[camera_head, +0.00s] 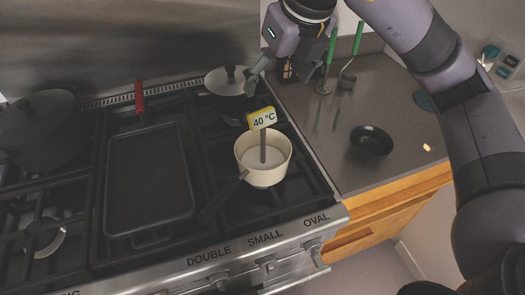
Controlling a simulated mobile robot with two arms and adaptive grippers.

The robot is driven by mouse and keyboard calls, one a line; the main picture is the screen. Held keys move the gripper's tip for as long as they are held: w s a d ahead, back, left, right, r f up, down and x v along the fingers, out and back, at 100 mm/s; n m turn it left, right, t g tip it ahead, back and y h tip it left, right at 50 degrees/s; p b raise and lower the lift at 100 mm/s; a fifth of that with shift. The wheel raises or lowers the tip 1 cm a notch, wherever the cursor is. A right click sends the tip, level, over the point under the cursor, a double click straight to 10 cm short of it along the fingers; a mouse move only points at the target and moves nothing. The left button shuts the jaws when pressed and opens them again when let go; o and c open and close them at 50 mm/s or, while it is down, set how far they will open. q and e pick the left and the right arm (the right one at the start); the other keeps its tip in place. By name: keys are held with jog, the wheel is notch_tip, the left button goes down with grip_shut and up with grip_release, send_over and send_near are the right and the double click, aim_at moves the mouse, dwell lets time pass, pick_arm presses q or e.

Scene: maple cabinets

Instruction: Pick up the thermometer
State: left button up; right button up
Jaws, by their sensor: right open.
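The thermometer (261,119) has a yellow-edged display reading "40 °C" and a dark stem. It stands upright in a cream saucepan (247,174) that holds a white liquid. The saucepan sits on the stove's front right burner, its dark handle pointing to the lower left. My right gripper (262,82) is open and empty, above and behind the thermometer, apart from it. Only part of its fingers shows clearly. My left gripper is not in the view.
A dark bowl (371,142) and green-handled utensils (347,72) are on the counter (335,160). Counter space around the bowl is clear.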

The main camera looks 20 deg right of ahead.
aim_at(263, 112)
jog(key=p+x, duration=0.1)
jog(key=x, duration=0.5)
jog(key=shift+w+f, duration=0.3)
jog(key=shift+f, duration=0.05)
jog(key=shift+f+p, duration=0.25)
jog(key=shift+p, duration=0.2)
jog(key=p+x, duration=0.2)
jog(key=x, duration=0.2)
jog(key=shift+a+f, duration=0.1)
jog(key=shift+f, duration=0.4)
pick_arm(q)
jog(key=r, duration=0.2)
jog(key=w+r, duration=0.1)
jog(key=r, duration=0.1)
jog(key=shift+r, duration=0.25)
pick_arm(e)
jog(key=shift+c, duration=0.3)
grip_shut()
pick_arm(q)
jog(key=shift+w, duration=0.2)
